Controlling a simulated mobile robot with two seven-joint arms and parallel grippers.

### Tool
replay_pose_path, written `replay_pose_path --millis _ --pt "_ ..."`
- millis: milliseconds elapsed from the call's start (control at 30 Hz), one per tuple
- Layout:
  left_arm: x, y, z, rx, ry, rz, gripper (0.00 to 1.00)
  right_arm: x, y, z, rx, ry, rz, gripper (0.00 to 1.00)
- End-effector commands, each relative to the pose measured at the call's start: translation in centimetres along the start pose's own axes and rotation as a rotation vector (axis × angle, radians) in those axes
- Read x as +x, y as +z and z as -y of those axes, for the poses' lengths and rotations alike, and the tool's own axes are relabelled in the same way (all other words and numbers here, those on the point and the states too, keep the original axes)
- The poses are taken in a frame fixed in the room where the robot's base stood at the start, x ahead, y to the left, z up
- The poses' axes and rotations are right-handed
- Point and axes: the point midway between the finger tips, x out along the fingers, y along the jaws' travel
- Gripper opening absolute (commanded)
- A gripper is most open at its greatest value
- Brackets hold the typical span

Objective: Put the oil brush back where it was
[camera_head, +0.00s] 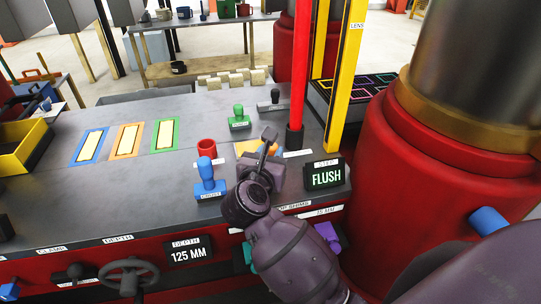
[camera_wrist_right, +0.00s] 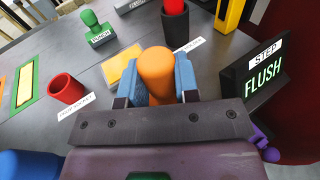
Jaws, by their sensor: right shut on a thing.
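My right gripper (camera_head: 262,165) is over the near right part of the grey bench. In the right wrist view its blue-padded fingers are shut on an orange, round-ended handle (camera_wrist_right: 156,70), which I take to be the oil brush. Its lower end is hidden, so I cannot tell whether it touches the bench. A red, open-topped cup (camera_head: 207,148) stands left of the gripper with a white label in front of it; the cup also shows in the right wrist view (camera_wrist_right: 67,88) and looks empty. My left gripper is not in view.
A blue stamp (camera_head: 208,180) stands close left of the gripper, a green stamp (camera_head: 239,118) behind. A yellow pad (camera_wrist_right: 125,66) lies beyond the fingers. The FLUSH display (camera_head: 325,176), red pole (camera_head: 299,70) and yellow post (camera_head: 346,70) crowd the right. Three framed plates (camera_head: 127,139) lie left.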

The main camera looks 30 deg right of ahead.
Motion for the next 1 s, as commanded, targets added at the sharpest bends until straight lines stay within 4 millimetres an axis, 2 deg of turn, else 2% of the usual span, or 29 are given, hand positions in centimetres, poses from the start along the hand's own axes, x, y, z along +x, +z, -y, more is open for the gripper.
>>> replay_pose_path --millis 467,500,633,667,1000 --pt "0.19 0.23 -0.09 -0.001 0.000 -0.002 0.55 0.09 -0.81 0.00 0.001 0.000 -0.001 0.00" --pt "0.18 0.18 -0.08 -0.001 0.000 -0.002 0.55 0.09 -0.81 0.01 0.000 0.000 -0.001 0.32" --pt "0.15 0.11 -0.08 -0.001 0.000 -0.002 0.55 0.08 -0.73 0.01 0.000 0.000 -0.001 0.52" --pt "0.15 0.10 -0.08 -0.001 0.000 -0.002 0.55 0.08 -0.72 0.00 0.000 0.000 -0.001 0.54" --pt "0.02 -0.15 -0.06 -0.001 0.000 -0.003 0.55 0.04 -0.40 -0.01 0.000 0.001 0.000 0.54"
